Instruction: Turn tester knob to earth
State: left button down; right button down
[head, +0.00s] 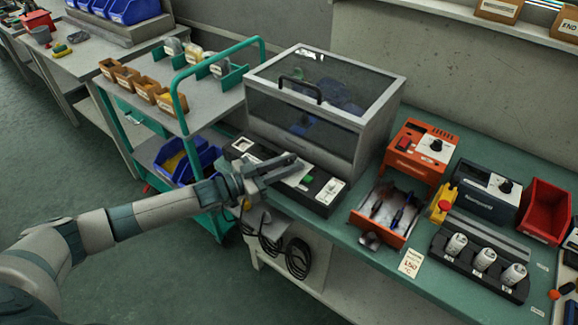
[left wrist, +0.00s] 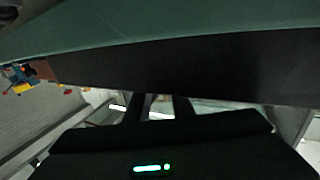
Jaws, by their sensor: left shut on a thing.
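The tester (head: 325,97) is a grey box with a dark see-through lid on the green bench. A black control panel (head: 322,204) runs along its front, with a green button (head: 308,181) and white plates. My left gripper (head: 288,166) reaches in from the left over this panel. Its fingers are shut, and the thing between them, apparently the tester knob, is hidden. The earth marking cannot be read. In the left wrist view my gripper fingers (left wrist: 160,105) stand against a long dark face, and the knob does not show. My right gripper is not in view.
An orange unit (head: 416,156) and a dark blue unit (head: 470,189) stand right of the tester. A green-framed trolley (head: 180,100) stands left.

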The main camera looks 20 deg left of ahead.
pick_arm(q)
jog(key=c, duration=1.5)
grip_release()
jog(key=shift+c, duration=0.2)
